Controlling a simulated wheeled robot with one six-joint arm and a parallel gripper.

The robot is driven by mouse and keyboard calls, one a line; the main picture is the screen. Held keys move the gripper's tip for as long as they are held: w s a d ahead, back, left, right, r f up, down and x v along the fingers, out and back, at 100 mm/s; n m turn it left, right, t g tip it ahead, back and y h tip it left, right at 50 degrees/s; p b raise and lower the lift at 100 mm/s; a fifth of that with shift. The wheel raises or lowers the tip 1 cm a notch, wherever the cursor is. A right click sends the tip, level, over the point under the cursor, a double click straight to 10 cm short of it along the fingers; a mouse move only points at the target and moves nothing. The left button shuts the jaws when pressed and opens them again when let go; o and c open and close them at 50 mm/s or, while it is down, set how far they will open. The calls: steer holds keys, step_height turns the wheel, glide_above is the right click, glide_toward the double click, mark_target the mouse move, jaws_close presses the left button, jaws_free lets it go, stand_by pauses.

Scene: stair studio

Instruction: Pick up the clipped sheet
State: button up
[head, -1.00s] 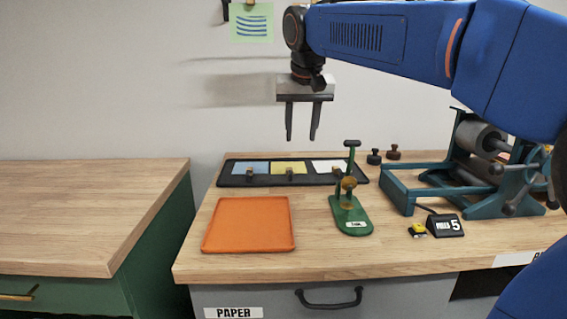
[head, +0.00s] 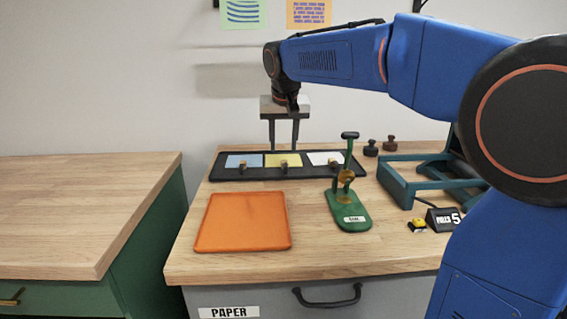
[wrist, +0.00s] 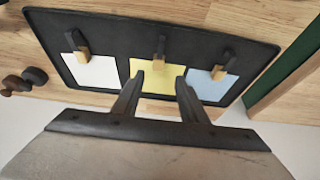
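Three sheets lie in a row on a black tray (head: 230,176): a blue one (head: 236,160), a yellow one (head: 275,159) and a white one (head: 318,157). Each has a small dark clip with a wooden block at its front edge; the yellow sheet's clip (wrist: 160,45) shows in the wrist view. My gripper (head: 283,148) is open and empty, pointing down above the tray around the yellow sheet. In the wrist view its fingertips (wrist: 160,79) appear over the yellow sheet (wrist: 150,68), with the white sheet (wrist: 93,71) left and the blue sheet (wrist: 207,86) right.
An orange tray (head: 243,222) lies in front of the black tray. A green stand with an upright post (head: 348,211) is close to its front right. Dark knobs (head: 370,148), a teal press frame (head: 400,188) and a counter box (head: 443,221) stand to the right.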

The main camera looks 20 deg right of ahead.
mark_target(284, 161)
steer(key=x, duration=0.3)
steer(key=s+x, duration=0.1)
steer(key=x, duration=0.1)
steer(key=shift+d+f, duration=0.15)
steer(key=shift+d, duration=0.1)
steer(key=shift+w+f, duration=0.3)
steer(key=shift+f, duration=0.25)
steer(key=shift+c, duration=0.3)
jaws_close()
